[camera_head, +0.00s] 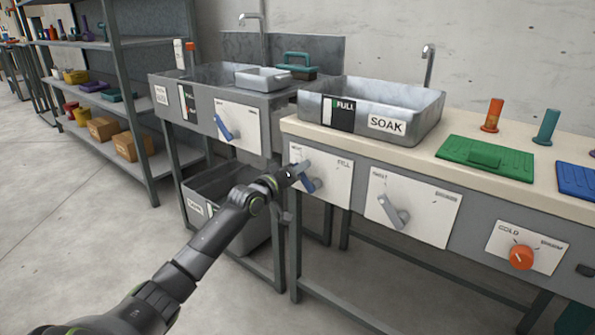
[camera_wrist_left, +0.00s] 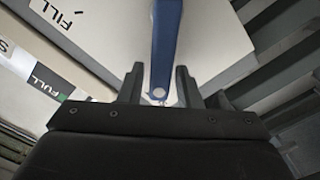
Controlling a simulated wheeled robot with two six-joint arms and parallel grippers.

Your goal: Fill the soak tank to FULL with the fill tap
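The soak tank (camera_head: 415,130) is a grey metal basin on the right bench, labelled SOAK. Its gauge (camera_head: 338,113) has a green mark by FULL; I cannot read a level. Below its left side, a white panel (camera_head: 335,176) marked FILL carries a blue lever (camera_head: 306,184), partly hidden by my left gripper (camera_head: 294,174). In the left wrist view, the blue lever (camera_wrist_left: 166,40) runs between the fingertips of my left gripper (camera_wrist_left: 159,85). The fingers look apart, with small gaps beside the lever. My right gripper is out of view.
A spout (camera_head: 429,65) stands behind the soak tank. A grey lever (camera_head: 393,212) and an orange knob (camera_head: 521,257) are on panels to the right. A second sink (camera_head: 160,92) with a blue lever (camera_head: 222,126) stands left. A grey bin (camera_head: 205,190) sits below it.

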